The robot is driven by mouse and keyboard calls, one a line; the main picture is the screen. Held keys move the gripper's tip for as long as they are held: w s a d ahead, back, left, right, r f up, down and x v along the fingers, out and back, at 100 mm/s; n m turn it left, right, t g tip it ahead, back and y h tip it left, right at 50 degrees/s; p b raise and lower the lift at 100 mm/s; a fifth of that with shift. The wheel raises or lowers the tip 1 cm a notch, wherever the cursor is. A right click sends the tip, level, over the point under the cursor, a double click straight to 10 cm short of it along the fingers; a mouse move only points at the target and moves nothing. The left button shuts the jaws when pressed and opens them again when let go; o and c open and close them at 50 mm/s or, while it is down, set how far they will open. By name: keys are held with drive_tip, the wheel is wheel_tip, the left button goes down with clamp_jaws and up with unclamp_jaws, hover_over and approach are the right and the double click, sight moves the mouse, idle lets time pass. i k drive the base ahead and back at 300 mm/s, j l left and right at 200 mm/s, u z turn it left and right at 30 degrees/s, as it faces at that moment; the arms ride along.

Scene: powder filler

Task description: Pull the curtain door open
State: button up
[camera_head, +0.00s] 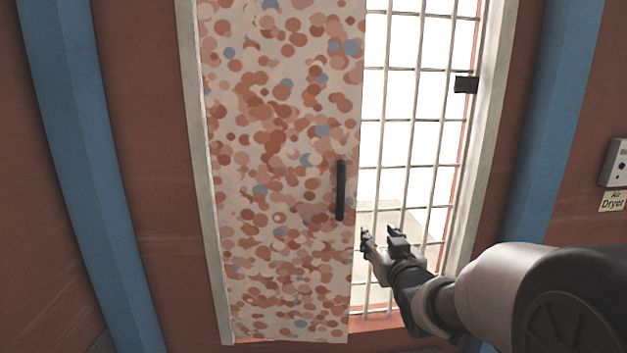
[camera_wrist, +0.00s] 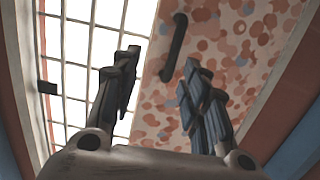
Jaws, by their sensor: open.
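The curtain door (camera_head: 270,230) is a panel with red, pink and blue dots. It covers the left part of a window frame, and the right part is uncovered. A dark vertical handle (camera_head: 340,190) sits near the panel's right edge. In the wrist view the handle (camera_wrist: 174,47) shows beyond and between the fingertips, on the dotted panel (camera_wrist: 235,60). My gripper (camera_head: 382,236) is open and empty, below and to the right of the handle in the head view, apart from it. In the wrist view its two fingers (camera_wrist: 160,85) are spread.
A barred window (camera_head: 415,110) fills the opening right of the panel. A black latch-like block (camera_head: 466,85) sits on the right frame. Blue posts (camera_head: 90,170) flank the window on red walls. A box labelled Air Dryer (camera_head: 615,163) is at the right edge.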

sight(283, 80)
drive_tip(key=i+j, duration=0.25)
drive_tip(key=i, duration=0.15)
drive_tip(key=i+j, duration=0.2)
drive_tip(key=i, duration=0.2)
